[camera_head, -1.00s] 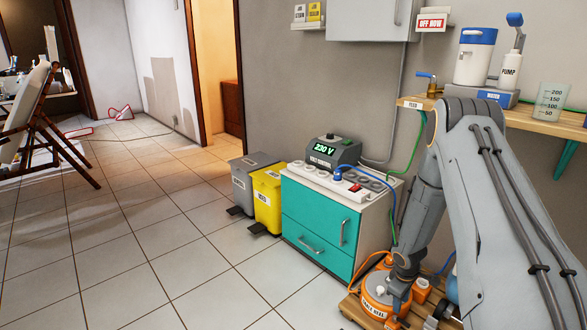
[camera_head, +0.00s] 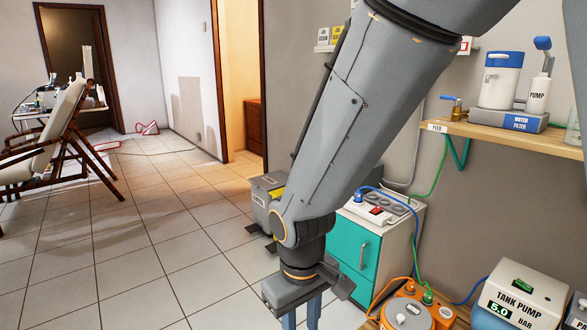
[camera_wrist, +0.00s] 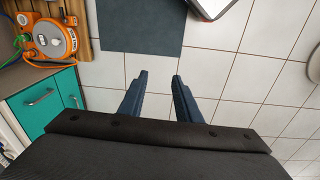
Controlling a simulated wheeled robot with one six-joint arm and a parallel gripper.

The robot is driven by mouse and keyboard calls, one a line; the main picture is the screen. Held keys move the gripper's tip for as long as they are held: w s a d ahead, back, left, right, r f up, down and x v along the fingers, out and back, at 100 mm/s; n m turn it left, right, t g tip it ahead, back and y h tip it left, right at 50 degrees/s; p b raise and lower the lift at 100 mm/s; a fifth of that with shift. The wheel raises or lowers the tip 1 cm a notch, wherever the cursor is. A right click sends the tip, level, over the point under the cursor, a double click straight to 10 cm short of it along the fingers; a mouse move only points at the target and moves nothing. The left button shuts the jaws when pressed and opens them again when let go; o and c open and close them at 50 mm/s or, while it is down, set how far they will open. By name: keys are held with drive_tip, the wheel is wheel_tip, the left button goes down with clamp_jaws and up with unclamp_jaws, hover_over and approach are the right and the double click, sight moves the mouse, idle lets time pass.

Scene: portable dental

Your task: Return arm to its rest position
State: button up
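My arm crosses the middle of the head view from the top right, with my gripper (camera_head: 301,318) hanging at its lower end, cut by the bottom edge. In the wrist view my gripper (camera_wrist: 158,78) shows two blue fingers apart with only floor tiles between them. It holds nothing and touches nothing that I can see.
The orange reel (camera_head: 405,314) sits on a wooden pallet right of my gripper. A teal drawer cabinet (camera_head: 356,252) and grey bin (camera_head: 262,198) stand partly behind my arm. The tank pump (camera_head: 522,295) is at lower right. Tiled floor at left is open.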

drive_tip(key=s+a+r, duration=0.3)
drive_tip(key=s, duration=0.8)
drive_tip(key=d+r+m+p, duration=0.3)
drive_tip(key=d+r+p, duration=0.7)
drive_tip(key=r+p, duration=0.3)
drive_tip(key=d+r+m+p, duration=0.4)
drive_tip(key=d+r+p, duration=0.6)
drive_tip(key=r+p, duration=0.3)
drive_tip(key=shift+w+d+r+g+p, duration=0.25)
drive_tip(key=shift+d+r+g+p, duration=0.15)
drive_tip(key=shift+p, duration=0.45)
